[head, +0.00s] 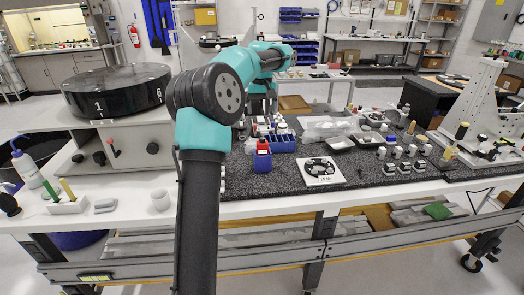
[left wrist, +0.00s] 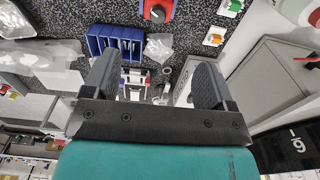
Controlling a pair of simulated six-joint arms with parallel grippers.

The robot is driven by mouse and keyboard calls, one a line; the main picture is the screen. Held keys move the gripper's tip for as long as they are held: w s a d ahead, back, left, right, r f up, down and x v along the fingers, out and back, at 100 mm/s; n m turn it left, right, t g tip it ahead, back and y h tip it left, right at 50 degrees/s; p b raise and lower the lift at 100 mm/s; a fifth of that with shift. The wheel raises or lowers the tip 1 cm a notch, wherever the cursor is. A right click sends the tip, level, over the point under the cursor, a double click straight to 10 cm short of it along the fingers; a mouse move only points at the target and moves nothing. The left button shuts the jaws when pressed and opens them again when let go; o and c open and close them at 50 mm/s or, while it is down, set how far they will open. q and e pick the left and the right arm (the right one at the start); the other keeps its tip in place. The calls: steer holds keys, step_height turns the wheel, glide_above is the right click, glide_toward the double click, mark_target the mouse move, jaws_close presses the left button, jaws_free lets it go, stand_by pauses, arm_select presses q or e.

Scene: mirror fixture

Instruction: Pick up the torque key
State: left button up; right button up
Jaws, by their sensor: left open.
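A red-topped piece (head: 262,146) stands in a small blue block (head: 262,162) on the speckled mat. It may be the torque key, but it is too small to be sure. In the left wrist view a red piece (left wrist: 158,10) shows at the top edge, beyond my fingertips. My left gripper (left wrist: 156,72) is open, with its two dark fingers wide apart and nothing held. My right gripper is not in view.
A blue bin rack (head: 283,143) stands just behind the blue block. A white plate with a black disc (head: 320,169) lies to the right. A round black drum (head: 117,90) sits on a grey housing at left. A white angled fixture (head: 478,95) stands at right.

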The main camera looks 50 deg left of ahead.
mark_target(262, 145)
arm_select(q)
step_height(262, 145, down, 11)
steer(key=shift+r, duration=0.1)
stand_by(0.3)
steer(key=shift+w+f, duration=0.15)
steer(key=shift+f, duration=2.45)
steer(key=shift+c, duration=0.4)
steer(key=c, duration=1.1)
